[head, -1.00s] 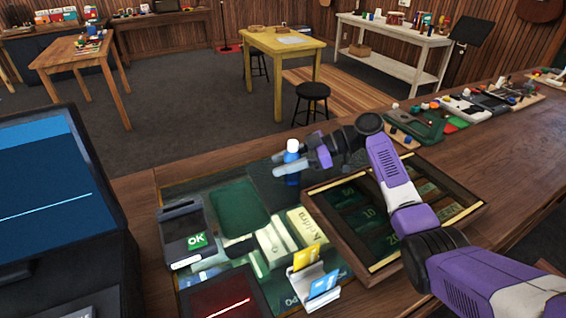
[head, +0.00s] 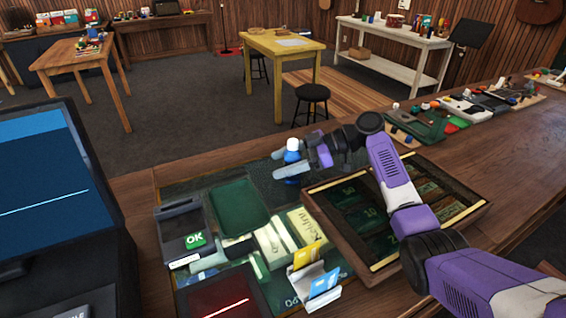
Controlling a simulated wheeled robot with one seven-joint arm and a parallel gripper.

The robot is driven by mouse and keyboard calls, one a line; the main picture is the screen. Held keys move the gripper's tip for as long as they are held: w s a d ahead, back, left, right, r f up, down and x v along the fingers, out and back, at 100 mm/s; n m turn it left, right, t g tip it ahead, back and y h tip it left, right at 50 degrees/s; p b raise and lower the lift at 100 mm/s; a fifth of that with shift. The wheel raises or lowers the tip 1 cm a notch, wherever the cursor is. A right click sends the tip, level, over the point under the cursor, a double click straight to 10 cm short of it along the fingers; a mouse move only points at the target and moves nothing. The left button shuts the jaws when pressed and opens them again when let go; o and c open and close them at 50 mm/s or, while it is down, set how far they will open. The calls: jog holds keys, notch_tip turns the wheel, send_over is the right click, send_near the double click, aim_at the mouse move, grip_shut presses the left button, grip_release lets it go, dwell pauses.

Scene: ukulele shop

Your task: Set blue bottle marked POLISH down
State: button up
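The blue bottle (head: 293,157) with a white cap stands upright on the dark mat area at the far edge of the glass counter inset. Its label is too small to read. My gripper (head: 290,164) reaches in from the right, with its pale fingers on either side of the bottle. The fingers look spread apart, with the near finger crossing in front of the bottle's lower body.
A dark green tray (head: 238,207) lies left of the bottle. A wooden cash tray (head: 327,222) is at the right under my arm. A card terminal (head: 184,236), card holder (head: 312,288) and monitor (head: 45,205) stand nearer. Counter wood behind the bottle is clear.

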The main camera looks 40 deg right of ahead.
jog(key=shift+s+a+f, duration=0.1)
jog(key=shift+s+f, duration=0.05)
jog(key=shift+f, duration=0.55)
jog(key=shift+r+p, duration=0.55)
jog(key=shift+p, duration=0.35)
jog(key=b+v, duration=0.1)
jog(key=v, duration=1.1)
jog(key=shift+w+r+b, duration=0.2)
jog(key=shift+r+b, duration=0.15)
jog(key=shift+b, duration=0.05)
jog(key=shift+r, duration=0.1)
